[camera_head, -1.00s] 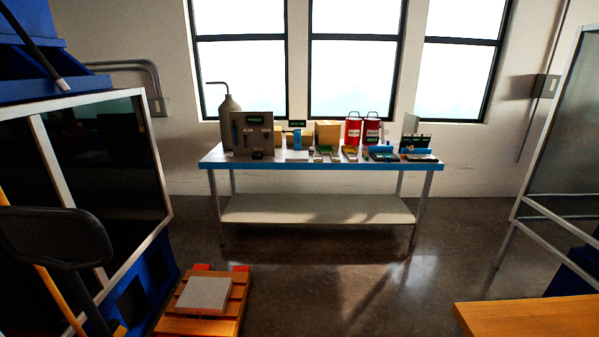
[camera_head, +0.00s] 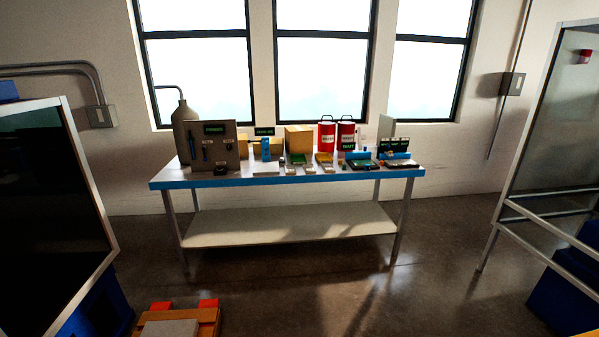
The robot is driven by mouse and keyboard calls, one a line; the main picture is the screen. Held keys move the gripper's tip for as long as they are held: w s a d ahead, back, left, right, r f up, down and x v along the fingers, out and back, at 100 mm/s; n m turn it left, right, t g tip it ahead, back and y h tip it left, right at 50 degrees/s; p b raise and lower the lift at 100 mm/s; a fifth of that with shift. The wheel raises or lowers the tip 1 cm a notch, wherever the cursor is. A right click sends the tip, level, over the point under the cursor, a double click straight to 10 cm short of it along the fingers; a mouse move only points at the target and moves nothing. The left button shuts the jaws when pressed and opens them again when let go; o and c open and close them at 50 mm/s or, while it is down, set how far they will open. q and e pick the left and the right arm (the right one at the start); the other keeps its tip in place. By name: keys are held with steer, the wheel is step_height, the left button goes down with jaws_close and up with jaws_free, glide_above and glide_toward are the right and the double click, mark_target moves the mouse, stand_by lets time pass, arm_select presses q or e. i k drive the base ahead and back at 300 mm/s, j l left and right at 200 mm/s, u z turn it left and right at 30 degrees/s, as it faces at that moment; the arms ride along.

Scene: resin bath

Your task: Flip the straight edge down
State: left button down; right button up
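A long workbench (camera_head: 285,177) with a blue front edge and a lower shelf stands ahead under the windows. A grey upright panel (camera_head: 213,148) stands at its left end, with a blue straight item and a small dark item mounted on its face. Both are too small to identify surely as the straight edge. Small flat items and trays, among them a green-topped one (camera_head: 298,159), lie along the bench top. Neither of my grippers is in view.
A grey bottle (camera_head: 184,125), a cardboard box (camera_head: 298,139) and two red cans (camera_head: 326,136) stand on the bench. A wooden pallet (camera_head: 208,317) lies low at front left. Framed enclosures flank both sides. The floor (camera_head: 300,290) before the bench is clear.

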mark_target(361, 137)
steer(key=i+z, duration=0.3)
steer(key=i, duration=0.5)
steer(key=i+j+z, duration=0.25)
steer(key=i, duration=0.55)
steer(key=i+j+z, duration=0.1)
steer(key=i+z, duration=0.15)
steer(key=i, duration=0.15)
steer(key=i+j+z, duration=0.25)
steer(key=i, duration=0.15)
steer(key=i+j+z, duration=0.2)
steer(key=i+j, duration=0.15)
steer(key=i+j+z, duration=0.4)
steer(key=i+j, duration=0.2)
steer(key=j, duration=0.3)
